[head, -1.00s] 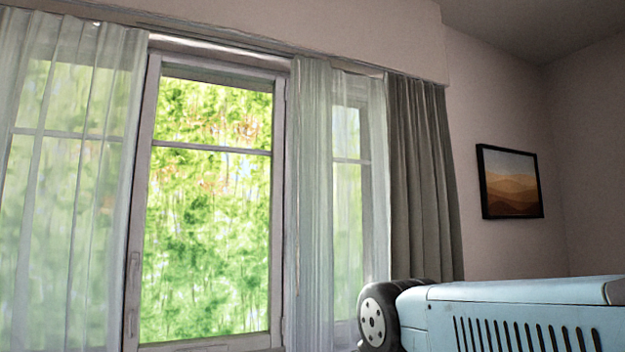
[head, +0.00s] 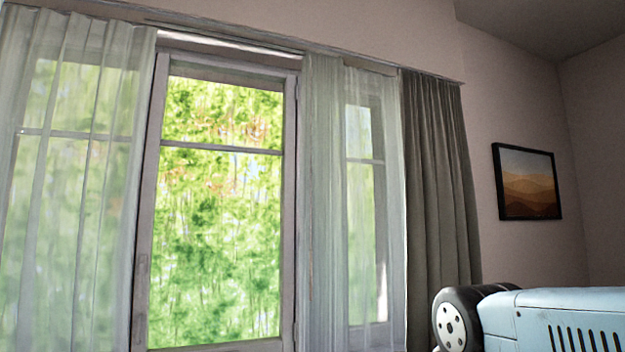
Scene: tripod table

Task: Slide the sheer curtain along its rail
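Two sheer white curtain panels hang from a rail (head: 235,32) that runs along the top of the window. The left sheer panel (head: 68,190) covers the left part of the window. The right sheer panel (head: 322,200) hangs over the right part, its left side gathered in tighter folds. Bare window glass (head: 220,215) shows between the two panels. The lower ends of both panels are outside the head view. My gripper is not in view.
A grey opaque curtain (head: 437,180) hangs at the right end of the rail. A framed landscape picture (head: 527,182) is on the right wall.

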